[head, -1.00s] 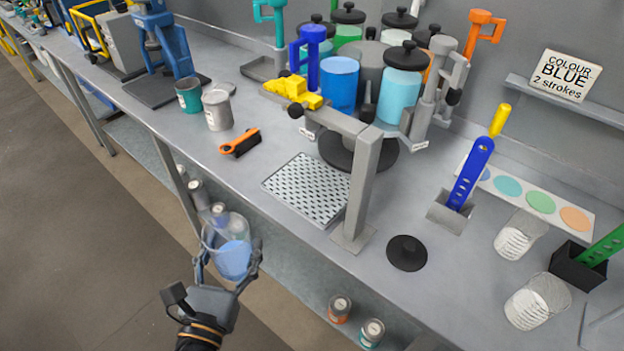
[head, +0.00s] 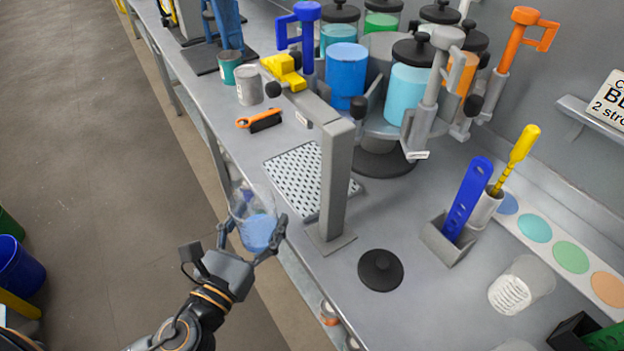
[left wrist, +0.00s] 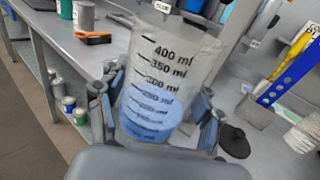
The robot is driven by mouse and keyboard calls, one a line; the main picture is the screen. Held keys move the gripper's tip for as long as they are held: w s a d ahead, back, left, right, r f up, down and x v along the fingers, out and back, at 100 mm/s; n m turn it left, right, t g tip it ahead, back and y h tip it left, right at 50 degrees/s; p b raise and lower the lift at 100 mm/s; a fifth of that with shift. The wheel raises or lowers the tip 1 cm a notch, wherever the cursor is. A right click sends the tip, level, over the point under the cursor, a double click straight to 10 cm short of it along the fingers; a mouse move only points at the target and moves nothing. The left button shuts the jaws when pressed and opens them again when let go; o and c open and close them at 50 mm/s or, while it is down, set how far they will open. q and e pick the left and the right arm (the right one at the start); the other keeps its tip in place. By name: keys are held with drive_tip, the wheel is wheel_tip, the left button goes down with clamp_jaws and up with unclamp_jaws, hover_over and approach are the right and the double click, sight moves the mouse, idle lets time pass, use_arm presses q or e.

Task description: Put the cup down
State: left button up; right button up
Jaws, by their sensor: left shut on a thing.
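My left gripper (head: 252,248) is shut on a clear measuring cup (head: 240,206) with blue liquid in its lower part. In the head view the cup is in front of the bench's front edge, left of the perforated drip tray (head: 290,172). In the left wrist view the cup (left wrist: 172,62) shows black millilitre marks and sits between the two fingers (left wrist: 158,112), a little tilted in the picture. The bench (head: 330,275) lies beside and behind it. My right gripper is not in view.
A grey post (head: 335,185) stands right of the drip tray, with a round black lid (head: 381,270) near it. An orange-handled brush (head: 260,121) and a grey can (head: 249,86) stand farther back. A blue paddle (head: 466,200) is in a holder. The drip tray is bare.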

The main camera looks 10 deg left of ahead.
use_arm(q)
drive_tip(key=shift+w+a+f+h+b, duration=0.1)
drive_tip(key=shift+w+f+h+b, duration=0.15)
drive_tip(key=shift+h+b, duration=0.05)
drive_tip(key=shift+w+f+m+h+b, duration=0.15)
drive_tip(key=shift+w+m+h+b, duration=0.05)
drive_tip(key=shift+m+h+b, duration=0.1)
drive_tip(key=w+f+m+g+h+b, duration=0.1)
drive_tip(key=w+f+m+h+b, duration=0.15)
drive_tip(key=b, duration=0.25)
drive_tip(key=h, duration=0.2)
hover_over(310, 174)
drive_tip(key=shift+s+f+m+g+b, duration=0.15)
drive_tip(key=shift+f+m+g+b, duration=0.1)
drive_tip(key=shift+g+b, duration=0.15)
drive_tip(key=shift+f+b, duration=0.55)
drive_tip(key=shift+f, duration=1.2)
